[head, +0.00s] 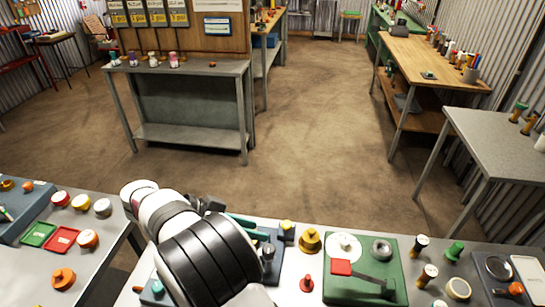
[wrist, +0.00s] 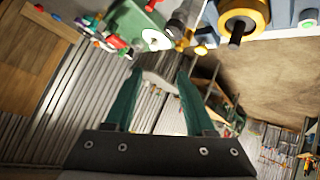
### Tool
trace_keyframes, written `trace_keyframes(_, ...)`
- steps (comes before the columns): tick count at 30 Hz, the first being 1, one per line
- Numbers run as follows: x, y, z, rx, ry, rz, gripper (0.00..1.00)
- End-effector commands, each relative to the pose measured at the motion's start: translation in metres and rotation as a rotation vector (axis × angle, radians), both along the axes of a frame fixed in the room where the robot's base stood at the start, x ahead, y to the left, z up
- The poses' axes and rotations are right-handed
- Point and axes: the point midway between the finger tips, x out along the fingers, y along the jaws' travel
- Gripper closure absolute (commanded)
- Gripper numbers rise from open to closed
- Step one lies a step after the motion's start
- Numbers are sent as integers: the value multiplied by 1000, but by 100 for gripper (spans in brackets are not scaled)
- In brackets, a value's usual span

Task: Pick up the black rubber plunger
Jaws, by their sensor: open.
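I cannot single out the black rubber plunger for certain. Small black-topped pieces (head: 420,245) stand on the right of the near bench in the head view, too small to identify. A gold ring-shaped piece with a dark stem (wrist: 240,20) shows at the top of the wrist view. My gripper (wrist: 160,72) has two teal fingers spread apart with nothing between them. In the head view my arm covers the left part of the near bench and mostly hides the gripper.
A green fixture (head: 365,290) with a red block (head: 341,267) stands on the near bench. Beside it are a gold knob (head: 310,240) and a red knob (head: 307,284). A side table (head: 70,275) at left holds trays and coloured pieces. Open floor lies beyond.

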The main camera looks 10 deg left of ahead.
Motion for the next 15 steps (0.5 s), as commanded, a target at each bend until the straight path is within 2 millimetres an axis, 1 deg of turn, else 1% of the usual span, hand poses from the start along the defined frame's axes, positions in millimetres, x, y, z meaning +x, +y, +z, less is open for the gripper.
trace_keyframes(1, 0, 37, -19, -27, -110, 39, 45)
trace_keyframes(3, -3, 78, -37, -30, -272, 79, 45)
trace_keyframes(4, -5, 91, -43, -25, -325, 92, 45)
trace_keyframes(6, -10, 110, -52, -12, -413, 114, 45)
trace_keyframes(8, -11, 117, -56, -4, -451, 123, 45)
trace_keyframes(10, -4, 111, -61, -2, -463, 125, 45)
trace_keyframes(15, 29, 77, -80, -4, -460, 122, 45)
